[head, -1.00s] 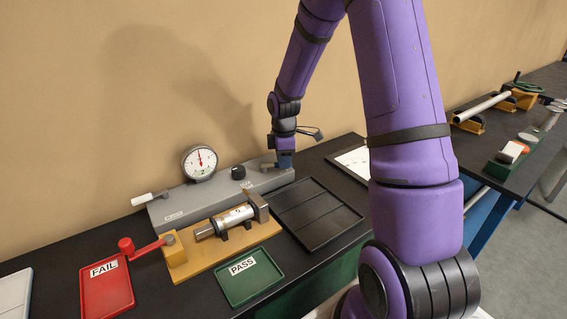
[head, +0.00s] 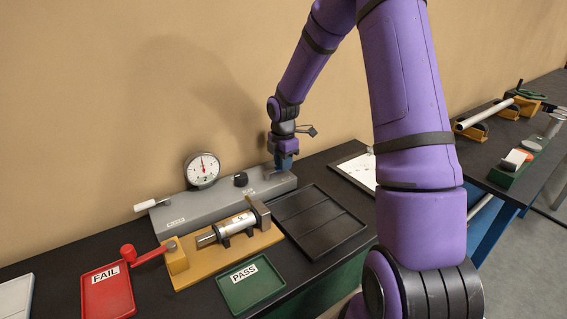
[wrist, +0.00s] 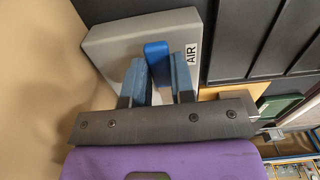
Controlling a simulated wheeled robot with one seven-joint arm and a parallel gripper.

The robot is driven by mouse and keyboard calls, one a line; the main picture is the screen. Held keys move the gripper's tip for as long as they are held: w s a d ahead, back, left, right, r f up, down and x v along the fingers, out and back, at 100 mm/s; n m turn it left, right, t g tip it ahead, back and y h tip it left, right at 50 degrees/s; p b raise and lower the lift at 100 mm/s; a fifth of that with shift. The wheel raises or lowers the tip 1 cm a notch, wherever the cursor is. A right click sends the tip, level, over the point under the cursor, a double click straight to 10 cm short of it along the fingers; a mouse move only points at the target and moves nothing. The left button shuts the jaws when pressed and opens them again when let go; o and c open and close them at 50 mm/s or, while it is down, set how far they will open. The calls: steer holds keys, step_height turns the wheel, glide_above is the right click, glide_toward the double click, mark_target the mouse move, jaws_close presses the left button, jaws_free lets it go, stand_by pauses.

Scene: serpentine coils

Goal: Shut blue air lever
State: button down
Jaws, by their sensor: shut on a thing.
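The blue air lever (wrist: 157,58) shows in the wrist view at the end of the grey housing, beside a white AIR label (wrist: 192,53). My gripper (wrist: 161,72) has a finger on each side of the lever and is shut on it. The lever's tip sticks out past the fingers. In the head view my gripper (head: 285,164) is at the right end of the long grey housing (head: 210,208), where it mostly hides the lever.
A dial gauge (head: 203,170) and black knob (head: 240,180) sit on the housing. In front are a wooden fixture with a metal cylinder (head: 234,225), a red FAIL tray (head: 107,298), a green PASS tray (head: 250,284) and a black divided tray (head: 318,224). The wall is close behind.

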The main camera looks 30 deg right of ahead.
steer(key=c, duration=1)
jaws_free()
steer(key=shift+o, duration=0.2)
step_height(320, 180, up, 11)
steer(key=shift+f, duration=0.1)
